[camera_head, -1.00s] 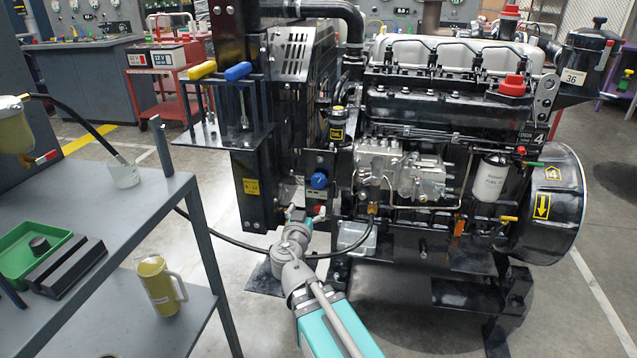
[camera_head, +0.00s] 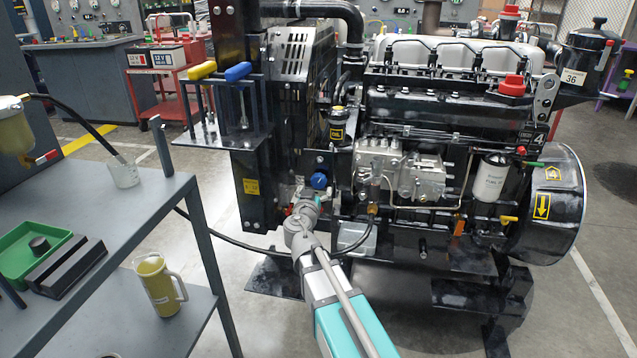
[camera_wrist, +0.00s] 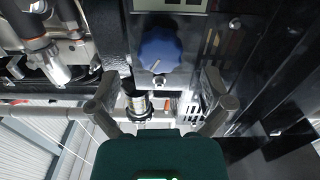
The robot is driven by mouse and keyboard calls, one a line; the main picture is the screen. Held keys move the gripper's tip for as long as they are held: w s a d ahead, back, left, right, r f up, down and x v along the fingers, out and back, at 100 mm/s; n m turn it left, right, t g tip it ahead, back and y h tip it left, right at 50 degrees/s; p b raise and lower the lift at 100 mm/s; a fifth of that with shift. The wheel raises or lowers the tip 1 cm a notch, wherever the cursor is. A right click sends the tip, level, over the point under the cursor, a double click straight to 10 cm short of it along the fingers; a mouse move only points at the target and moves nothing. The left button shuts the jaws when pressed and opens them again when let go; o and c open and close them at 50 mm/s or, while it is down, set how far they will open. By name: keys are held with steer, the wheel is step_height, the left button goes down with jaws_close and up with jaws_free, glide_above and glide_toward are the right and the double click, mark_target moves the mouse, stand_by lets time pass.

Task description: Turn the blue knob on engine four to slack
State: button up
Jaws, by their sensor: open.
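The blue knob (camera_head: 319,181) sits on a dark panel at the left side of engine four (camera_head: 440,110), which carries a "4" label. In the wrist view the blue knob (camera_wrist: 160,51) shows large, with a pale pointer line on its face. My gripper (camera_wrist: 158,100) is open, its two fingers spread left and right. The knob appears between and beyond the fingertips, with no contact visible. In the head view my gripper (camera_head: 305,197) is just below and left of the knob, partly hidden by my wrist. Any scale marks by the knob are too small to read.
A yellow-handled lever (camera_head: 202,70) and a blue-handled lever (camera_head: 238,72) stand above left. A black hose (camera_head: 240,245) runs low beside my arm. A grey bench (camera_head: 95,215) with a green tray (camera_head: 28,252) is at left. Metal pump parts (camera_head: 400,170) lie right of the knob.

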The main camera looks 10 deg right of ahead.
mark_target(318, 183)
steer(key=shift+x, duration=2.25)
steer(key=c, duration=1.1)
steer(key=shift+c, duration=0.2)
steer(key=shift+w+n, duration=0.1)
steer(key=shift+n, duration=2.8)
